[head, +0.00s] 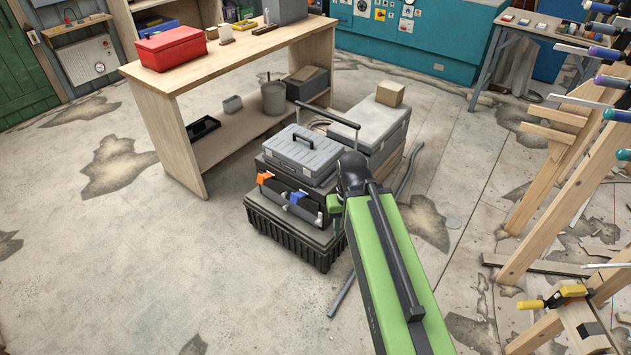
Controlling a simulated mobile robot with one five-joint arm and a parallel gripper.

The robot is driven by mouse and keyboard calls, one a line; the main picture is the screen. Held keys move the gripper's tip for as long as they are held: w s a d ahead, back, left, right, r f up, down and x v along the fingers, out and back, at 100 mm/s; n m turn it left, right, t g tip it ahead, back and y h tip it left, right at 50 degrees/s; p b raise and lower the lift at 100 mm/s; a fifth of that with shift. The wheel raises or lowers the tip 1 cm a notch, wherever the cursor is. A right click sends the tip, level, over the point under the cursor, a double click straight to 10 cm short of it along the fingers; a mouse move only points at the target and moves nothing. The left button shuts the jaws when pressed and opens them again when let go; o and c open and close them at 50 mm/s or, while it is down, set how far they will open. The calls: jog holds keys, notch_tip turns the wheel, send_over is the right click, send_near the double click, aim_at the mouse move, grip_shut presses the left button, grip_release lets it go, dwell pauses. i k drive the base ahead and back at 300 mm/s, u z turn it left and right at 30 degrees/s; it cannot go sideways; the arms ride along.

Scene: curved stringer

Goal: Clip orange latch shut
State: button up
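A small orange latch (264,178) sits on the front of a black toolbox (281,191), towards its left end. It appears to stick up and out at a tilt, but it is too small to tell for certain whether it is open. A blue latch (297,197) is on the same front, to its right. My gripper (331,217) is at the right front corner of the toolbox, to the right of both latches and apart from the orange one. My green arm hides part of it, and its finger opening is too small to read.
A grey case (302,153) lies on the toolbox, and a ribbed black crate (288,236) is below. A grey chest with a cardboard box (390,94) stands behind. A workbench (232,58) is behind left, wooden racks (560,170) right. Floor in front is clear.

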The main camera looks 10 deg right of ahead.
aim_at(260, 179)
jog(key=u, duration=0.1)
jog(key=i, duration=0.9)
jog(key=z, duration=0.1)
